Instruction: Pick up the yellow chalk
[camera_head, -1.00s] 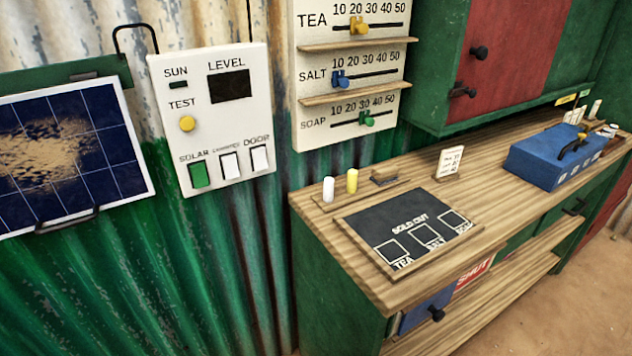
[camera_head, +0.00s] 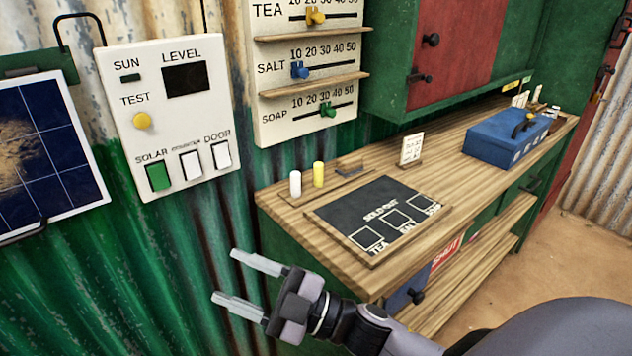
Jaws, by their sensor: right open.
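The yellow chalk (camera_head: 318,174) stands upright on a thin wooden strip (camera_head: 296,199) at the back left of the counter. A white chalk (camera_head: 295,184) stands upright just left of it. My right gripper (camera_head: 236,277) is in the lower middle, its two fingers spread apart and pointing left, with nothing between them. It is in front of the counter's left end, below and left of the chalks in the picture, and touches neither. My left gripper is not in view.
A sold-out chalkboard (camera_head: 380,214) lies on the wooden counter (camera_head: 455,146) beside the chalks. A small eraser (camera_head: 349,168) lies right of them, then a price card (camera_head: 411,149) and a blue box (camera_head: 508,138). A switch panel (camera_head: 168,117) and slider board (camera_head: 309,73) are on the wall.

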